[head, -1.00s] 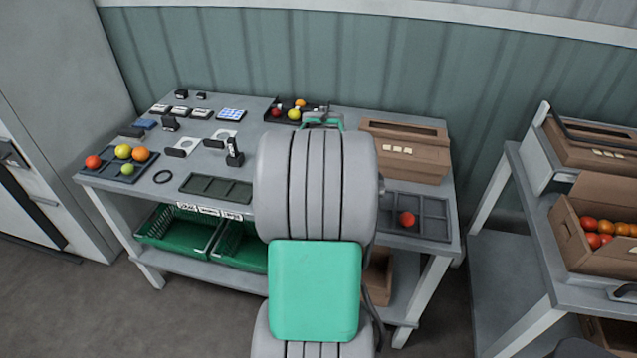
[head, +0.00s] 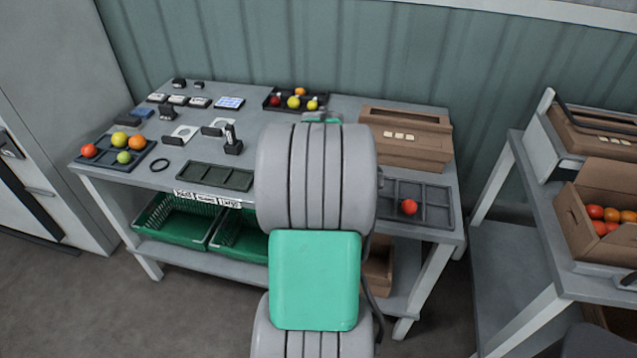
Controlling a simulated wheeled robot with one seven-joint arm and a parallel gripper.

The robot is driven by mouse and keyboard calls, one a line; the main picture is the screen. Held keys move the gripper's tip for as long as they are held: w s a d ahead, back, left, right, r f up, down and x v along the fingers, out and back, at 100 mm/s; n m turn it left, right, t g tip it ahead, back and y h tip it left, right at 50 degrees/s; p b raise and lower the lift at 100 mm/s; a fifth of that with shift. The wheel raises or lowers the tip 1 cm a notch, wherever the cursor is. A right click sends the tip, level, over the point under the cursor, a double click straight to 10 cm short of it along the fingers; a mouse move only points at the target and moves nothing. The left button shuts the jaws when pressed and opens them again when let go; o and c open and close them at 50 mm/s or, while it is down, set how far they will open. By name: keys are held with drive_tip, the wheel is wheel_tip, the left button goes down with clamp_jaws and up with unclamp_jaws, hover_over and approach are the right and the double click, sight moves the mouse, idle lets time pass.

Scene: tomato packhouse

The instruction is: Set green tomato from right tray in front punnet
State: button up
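A small green tomato (head: 124,157) lies in the dark tray at the left end of the bench (head: 146,163), with yellow, orange and red ones. A second dark tray (head: 268,103) at the back holds red, yellow and orange tomatoes and a small yellowish-green one (head: 312,105). A dark divided tray (head: 436,214) at the right end shows one red tomato (head: 409,206); my arm may hide part of it. A dark olive divided container (head: 215,177), perhaps the front punnet, lies empty at the front edge. My gripper is hidden behind my arm.
A cardboard box (head: 406,150) stands at the back right. A black upright device (head: 232,140), white cards and small boxes occupy the bench's left half. Green baskets (head: 178,225) sit on the lower shelf. A side rack (head: 540,210) with boxed tomatoes stands at right.

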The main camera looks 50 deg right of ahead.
drive_tip(key=o, duration=1)
drive_tip(key=c, duration=0.3)
drive_tip(key=shift+c, duration=0.2)
drive_tip(key=shift+r, duration=0.1)
drive_tip(key=shift+r+p, duration=1.95)
drive_tip(key=shift+r, duration=1)
